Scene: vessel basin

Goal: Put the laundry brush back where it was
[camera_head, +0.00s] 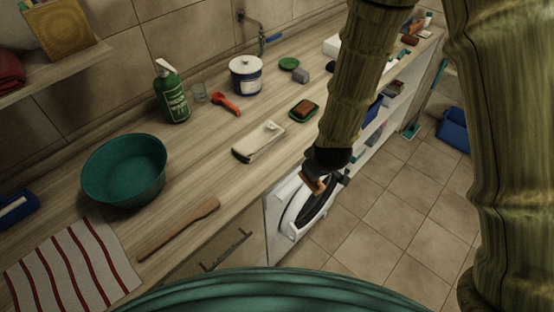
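My gripper (320,177) is dark and hangs at the lower end of the arm, over the front edge of the counter (215,165), in front of the washing machine. A small tan wooden piece, which looks like the laundry brush (312,183), sticks out from between its fingers. The gripper looks shut on it. Most of the brush is hidden by the fingers, and its bristles cannot be made out.
A pale flat holder (258,142) and a green dish with a brown block (303,110) lie near the arm. A green basin (124,170), wooden paddle (180,229), striped cloth (70,267), green bottle (171,94), red scoop (226,104) and white-lidded tub (246,76) are on the counter.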

